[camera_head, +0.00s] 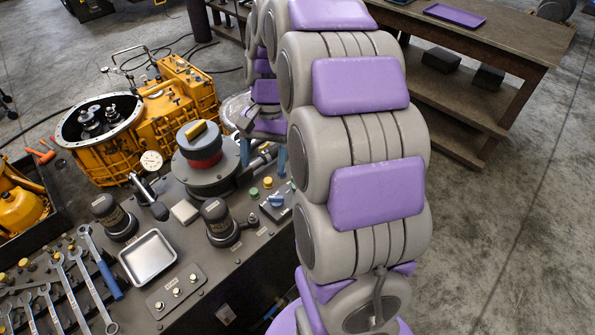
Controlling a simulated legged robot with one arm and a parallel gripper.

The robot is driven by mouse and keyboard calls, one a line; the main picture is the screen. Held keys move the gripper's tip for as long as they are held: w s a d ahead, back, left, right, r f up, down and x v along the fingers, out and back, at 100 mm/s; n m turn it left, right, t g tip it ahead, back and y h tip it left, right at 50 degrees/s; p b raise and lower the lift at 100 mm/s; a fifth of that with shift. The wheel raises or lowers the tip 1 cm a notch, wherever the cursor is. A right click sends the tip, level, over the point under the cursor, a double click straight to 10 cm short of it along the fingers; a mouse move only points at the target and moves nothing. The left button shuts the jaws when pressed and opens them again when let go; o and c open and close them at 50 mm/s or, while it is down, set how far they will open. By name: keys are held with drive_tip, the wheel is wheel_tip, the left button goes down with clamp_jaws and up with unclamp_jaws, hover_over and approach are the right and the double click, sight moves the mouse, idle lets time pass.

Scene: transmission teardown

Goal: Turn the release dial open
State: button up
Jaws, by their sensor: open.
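A large round grey dial (206,163) with a red band and a yellow bar on top stands on the dark workbench, left of my arm. It looks like the release dial, though its label cannot be read. A small blue knob (276,201) sits on a panel to its lower right. My gripper (263,157) shows two blue fingers, apart and pointing down, just right of the round dial and above the knob panel. It is open, with nothing seen between the fingers. My arm hides part of the gripper and the area behind it.
A yellow transmission housing (180,105) stands behind the dial. Dark cylindrical posts (220,224), a gauge (152,160), a metal tray (149,257) and several wrenches (96,262) crowd the workbench. A wooden table (468,45) is at the upper right. The floor on the right is clear.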

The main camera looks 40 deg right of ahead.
drive_tip(key=w+d+f+m+y+p, duration=0.1)
drive_tip(key=d+f+m, duration=0.1)
drive_tip(key=d, duration=0.5)
drive_tip(key=w+d+f+m+t, duration=0.1)
drive_tip(key=w+d+m, duration=0.15)
drive_tip(key=d, duration=0.45)
drive_tip(key=w+d+f+m+y+p, duration=0.1)
drive_tip(key=d+f+m, duration=0.1)
drive_tip(key=d, duration=0.5)
drive_tip(key=b+x, duration=0.3)
drive_tip(key=x, duration=0.9)
drive_tip(key=shift+f, duration=0.15)
drive_tip(key=shift+m+h, duration=0.25)
drive_tip(key=shift+h, duration=0.05)
drive_tip(key=a+f, duration=0.1)
drive_tip(key=f, duration=0.1)
drive_tip(key=a+f+b, duration=0.1)
drive_tip(key=a, duration=0.1)
drive_tip(key=shift+s+f, duration=0.1)
drive_tip(key=shift+f, duration=0.5)
drive_tip(key=shift+d+f, duration=0.1)
drive_tip(key=shift+d, duration=0.35)
drive_tip(key=shift+a, duration=0.45)
drive_tip(key=c, duration=0.6)
drive_tip(key=shift+d, duration=0.1)
drive_tip(key=c, duration=0.4)
drive_tip(key=shift+c, duration=0.2)
